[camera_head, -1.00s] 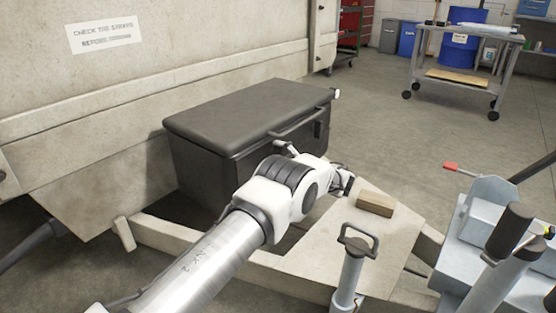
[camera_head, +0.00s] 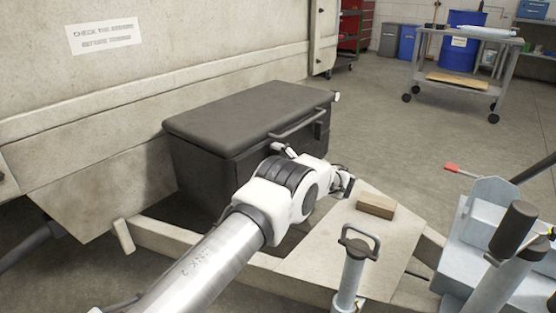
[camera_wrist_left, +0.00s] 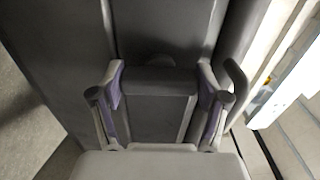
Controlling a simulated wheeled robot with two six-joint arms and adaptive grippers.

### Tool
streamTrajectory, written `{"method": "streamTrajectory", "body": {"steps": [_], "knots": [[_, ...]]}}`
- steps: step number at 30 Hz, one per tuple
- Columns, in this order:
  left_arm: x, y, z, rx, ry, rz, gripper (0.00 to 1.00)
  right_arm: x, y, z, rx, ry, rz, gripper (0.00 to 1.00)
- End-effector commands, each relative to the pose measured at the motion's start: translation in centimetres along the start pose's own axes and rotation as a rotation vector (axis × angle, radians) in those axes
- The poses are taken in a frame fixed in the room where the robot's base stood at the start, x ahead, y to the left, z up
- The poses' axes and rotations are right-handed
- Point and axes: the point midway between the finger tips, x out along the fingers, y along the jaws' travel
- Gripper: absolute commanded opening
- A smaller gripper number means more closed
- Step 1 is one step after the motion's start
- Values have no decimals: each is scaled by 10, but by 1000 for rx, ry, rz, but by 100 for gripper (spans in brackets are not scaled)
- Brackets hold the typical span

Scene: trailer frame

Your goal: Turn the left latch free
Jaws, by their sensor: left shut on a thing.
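The dark grey box (camera_head: 205,165) sits on the trailer frame against the trailer wall, its lid (camera_head: 245,105) down. A bar handle (camera_head: 297,124) runs along its front edge. A dark latch (camera_head: 318,129) shows near the handle's right end. The left latch is hidden behind my left arm in the head view. In the left wrist view my left gripper (camera_wrist_left: 160,88) has its purple-padded fingers on both sides of a dark block, the left latch (camera_wrist_left: 158,108), and is shut on it. My right gripper is not in view.
A wooden block (camera_head: 376,206) lies on the pale trailer frame (camera_head: 330,225). A grey jack post with a loop handle (camera_head: 352,262) and the blue-grey coupling (camera_head: 485,225) stand at right. A wheeled cart (camera_head: 468,70) is far back, with open floor before it.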

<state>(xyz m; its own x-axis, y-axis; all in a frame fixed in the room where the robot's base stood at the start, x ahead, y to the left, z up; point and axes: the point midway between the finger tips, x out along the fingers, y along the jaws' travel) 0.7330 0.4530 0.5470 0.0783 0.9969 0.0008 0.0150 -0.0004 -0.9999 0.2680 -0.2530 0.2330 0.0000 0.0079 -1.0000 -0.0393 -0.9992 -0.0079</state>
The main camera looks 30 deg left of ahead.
Motion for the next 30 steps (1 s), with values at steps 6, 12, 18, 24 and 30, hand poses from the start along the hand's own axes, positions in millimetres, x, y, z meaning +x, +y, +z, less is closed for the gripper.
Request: {"method": "streamTrajectory", "body": {"steps": [6,12,18,24,30], "knots": [[1,0,0,-2,-1,0,100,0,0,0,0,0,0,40],[0,0,0,0,0,0,100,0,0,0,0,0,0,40],[-21,0,-1,-1,4,0,100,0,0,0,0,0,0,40],[-73,0,-1,-1,4,-1,100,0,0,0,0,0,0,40],[-111,0,0,-1,0,0,100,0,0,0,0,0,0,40]]}}
